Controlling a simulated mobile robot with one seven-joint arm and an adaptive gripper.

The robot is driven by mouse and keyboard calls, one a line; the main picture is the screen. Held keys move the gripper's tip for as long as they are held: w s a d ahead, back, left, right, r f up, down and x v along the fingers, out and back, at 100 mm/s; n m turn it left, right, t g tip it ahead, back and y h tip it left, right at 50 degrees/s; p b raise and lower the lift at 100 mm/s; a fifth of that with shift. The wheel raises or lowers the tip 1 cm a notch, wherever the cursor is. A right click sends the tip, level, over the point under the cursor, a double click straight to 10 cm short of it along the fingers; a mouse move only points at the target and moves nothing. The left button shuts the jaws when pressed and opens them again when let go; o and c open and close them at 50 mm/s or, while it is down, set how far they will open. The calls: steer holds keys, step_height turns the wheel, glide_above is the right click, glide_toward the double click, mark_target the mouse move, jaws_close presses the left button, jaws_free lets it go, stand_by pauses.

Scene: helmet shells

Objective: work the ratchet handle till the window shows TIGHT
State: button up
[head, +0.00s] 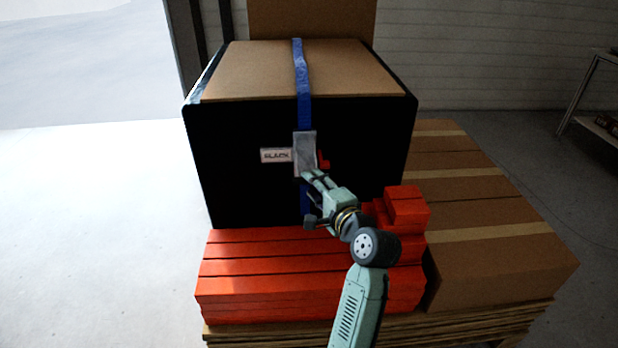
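The ratchet handle (305,150) is a grey plate on the front of a black-sided box (230,165), in line with a blue strap (302,80). A small red part (324,161) sticks out at its right. The window (275,155), a pale label left of the handle, reads SLACK. My gripper (309,175) is at the handle's lower end, with its fingertips overlapping it in the picture. I cannot tell whether they touch it or how far apart they are. The strap shows again below the handle, partly hidden by my gripper.
Red stacked blocks (250,270) lie in front of the box, with more under my arm at right. Brown cartons (480,215) stand to the right on a wooden pallet (470,325). A shelf (590,95) is at far right. Open floor lies at left.

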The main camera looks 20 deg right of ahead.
steer(key=shift+w+a+f, duration=0.1)
steer(key=shift+w+f, duration=0.05)
steer(key=shift+w, duration=0.75)
steer(key=shift+w+a+f, duration=0.1)
steer(key=shift+w, duration=0.75)
steer(key=shift+c, duration=0.5)
jaws_close()
